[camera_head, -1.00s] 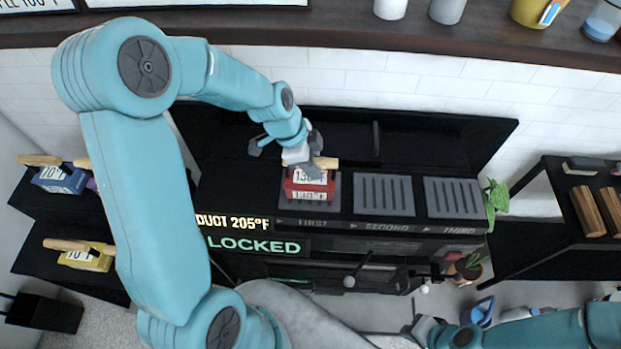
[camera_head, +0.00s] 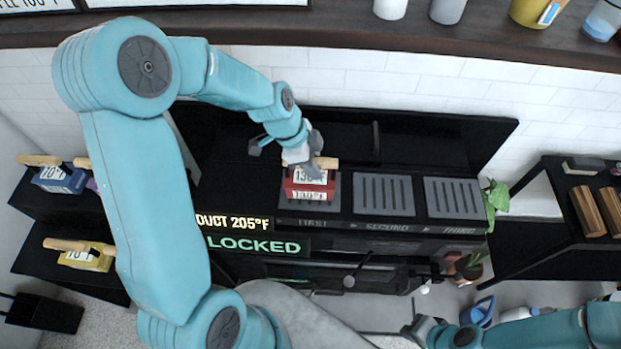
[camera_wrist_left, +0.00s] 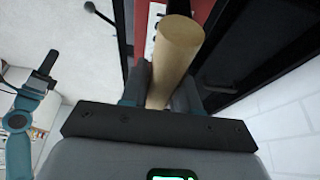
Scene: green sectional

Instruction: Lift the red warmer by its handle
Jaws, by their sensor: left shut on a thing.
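The red warmer (camera_head: 307,190) with a white temperature label is at the first grate on the black counter. Its wooden handle (camera_head: 327,163) shows at its upper right. My left gripper (camera_head: 304,158) is shut on the handle from above. The left wrist view shows the pale round handle (camera_wrist_left: 174,60) between the two fingers (camera_wrist_left: 163,88), with the red body (camera_wrist_left: 190,10) beyond it. I cannot tell whether the warmer touches the grate. My right gripper (camera_head: 420,326) is low near the front of the counter, and its jaw state is unclear.
The second (camera_head: 383,195) and third (camera_head: 453,198) grates are bare. A blue warmer (camera_head: 60,179) and a yellow warmer (camera_head: 85,258) sit on the left shelves. A green plant (camera_head: 495,198) stands at the counter's right end. A green LOCKED display (camera_head: 253,245) shows on the front.

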